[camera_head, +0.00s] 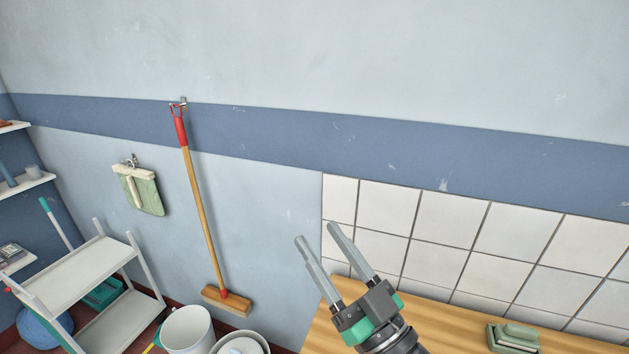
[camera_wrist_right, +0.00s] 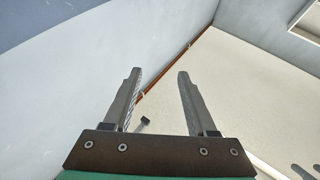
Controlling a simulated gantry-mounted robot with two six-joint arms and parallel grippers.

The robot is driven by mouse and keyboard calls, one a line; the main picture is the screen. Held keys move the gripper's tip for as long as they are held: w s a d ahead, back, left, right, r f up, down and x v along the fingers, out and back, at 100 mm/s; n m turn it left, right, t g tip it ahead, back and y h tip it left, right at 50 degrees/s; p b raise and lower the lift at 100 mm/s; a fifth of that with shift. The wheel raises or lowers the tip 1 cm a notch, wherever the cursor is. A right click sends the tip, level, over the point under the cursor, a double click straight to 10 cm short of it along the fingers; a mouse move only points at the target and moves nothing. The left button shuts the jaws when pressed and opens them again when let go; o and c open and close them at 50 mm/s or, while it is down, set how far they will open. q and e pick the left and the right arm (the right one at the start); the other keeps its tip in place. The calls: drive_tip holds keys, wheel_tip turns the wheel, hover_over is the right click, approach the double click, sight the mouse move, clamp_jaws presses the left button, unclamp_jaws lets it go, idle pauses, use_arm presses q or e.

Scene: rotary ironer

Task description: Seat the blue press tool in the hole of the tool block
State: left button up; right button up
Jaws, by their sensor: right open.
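My right gripper (camera_head: 335,248) is raised in front of the tiled wall, above the left end of a wooden worktop. Its two grey fingers are apart with nothing between them. In the right wrist view the same gripper (camera_wrist_right: 155,100) is open and empty, facing a pale wall and floor. I cannot make out the blue press tool or the tool block in either view. My left gripper is not in view.
A wooden worktop (camera_head: 440,322) carries a green block-like object (camera_head: 515,338) at lower right. A white cart (camera_head: 75,275) and a white bucket (camera_head: 188,330) stand at lower left. The air around the gripper is clear.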

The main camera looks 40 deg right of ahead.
drive_tip(key=s+a+r+n+t+y, duration=0.1)
drive_tip(key=s+a+r+t+y, duration=0.1)
drive_tip(key=r, duration=0.8)
drive_tip(key=s+a+r+n+t+y, duration=0.1)
drive_tip(key=a+r, duration=0.4)
drive_tip(key=r, duration=0.6)
drive_tip(key=shift+s+t+y, duration=0.7)
drive_tip(key=shift+s+t, duration=0.1)
drive_tip(key=shift+s, duration=0.35)
drive_tip(key=shift+o, duration=0.5)
